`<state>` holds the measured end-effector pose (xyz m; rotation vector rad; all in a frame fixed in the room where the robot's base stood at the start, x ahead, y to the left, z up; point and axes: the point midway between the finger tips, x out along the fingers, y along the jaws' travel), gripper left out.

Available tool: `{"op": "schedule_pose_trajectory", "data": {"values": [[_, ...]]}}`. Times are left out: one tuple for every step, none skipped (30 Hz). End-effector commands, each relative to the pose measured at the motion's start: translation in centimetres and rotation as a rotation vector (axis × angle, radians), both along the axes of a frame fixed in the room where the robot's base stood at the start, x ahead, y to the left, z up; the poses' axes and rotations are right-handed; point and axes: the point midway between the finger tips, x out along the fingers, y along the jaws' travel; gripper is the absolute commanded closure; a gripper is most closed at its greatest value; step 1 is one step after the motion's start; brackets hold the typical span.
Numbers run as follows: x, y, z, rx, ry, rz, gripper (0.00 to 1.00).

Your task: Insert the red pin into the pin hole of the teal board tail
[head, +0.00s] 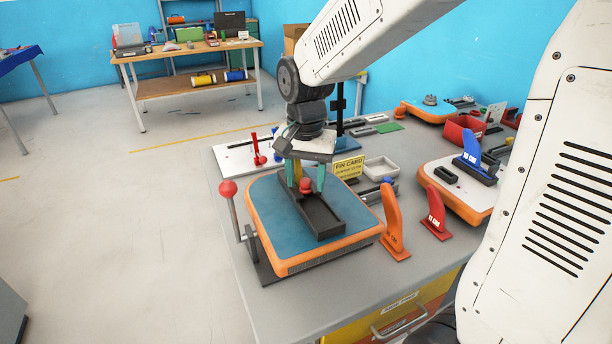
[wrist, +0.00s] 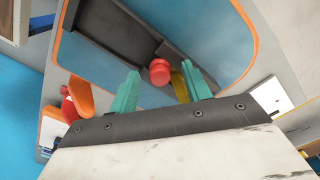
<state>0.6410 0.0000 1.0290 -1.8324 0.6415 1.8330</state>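The teal board (head: 272,205) with an orange rim lies on the grey bench; its teal deck also shows in the wrist view (wrist: 95,66). A long black box or channel (head: 323,220) sits on its tail; it also shows in the wrist view (wrist: 115,32). The red pin (head: 306,186) stands at that black part, and its round head shows in the wrist view (wrist: 159,72). My gripper (head: 305,184) is open above it, teal fingers apart on both sides of the pin, with gaps visible. A yellow piece (wrist: 180,88) is beside the right finger. The pin hole is hidden.
A red-knobbed lever (head: 228,189) stands at the board's left. Orange (head: 393,228) and red (head: 436,214) fins stand to its right. A yellow card (head: 348,168) and a pale tray (head: 381,168) are behind. Another board (head: 455,188) lies farther right.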

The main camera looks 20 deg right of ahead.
Motion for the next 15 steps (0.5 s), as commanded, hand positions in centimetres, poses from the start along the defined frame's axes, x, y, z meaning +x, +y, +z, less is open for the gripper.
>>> {"op": "schedule_pose_trajectory", "data": {"values": [[0.0,0.0,0.1,0.000,0.000,0.000,0.52],[0.0,0.0,0.2,0.000,-0.001,0.000,0.52],[0.1,0.0,0.4,0.000,-0.001,0.000,0.52],[0.1,0.0,0.7,0.000,-0.003,0.000,0.52],[0.1,0.0,1.1,0.000,-0.004,0.000,0.52],[0.1,0.0,1.7,0.000,-0.003,0.000,0.52],[0.1,0.0,2.2,0.000,-0.004,0.000,0.52],[0.1,0.0,2.7,0.000,-0.005,0.000,0.52],[0.1,0.0,3.5,0.000,-0.005,0.000,0.52],[0.1,0.0,4.0,0.000,-0.004,0.000,0.52],[0.1,0.0,4.5,0.000,-0.004,0.000,0.52],[0.1,0.0,5.2,0.000,-0.004,0.000,0.52],[0.1,0.0,5.7,0.000,-0.004,0.000,0.52],[0.1,0.0,6.1,0.000,-0.004,0.000,0.52],[0.1,0.0,6.6,0.000,-0.003,0.000,0.52]]}}
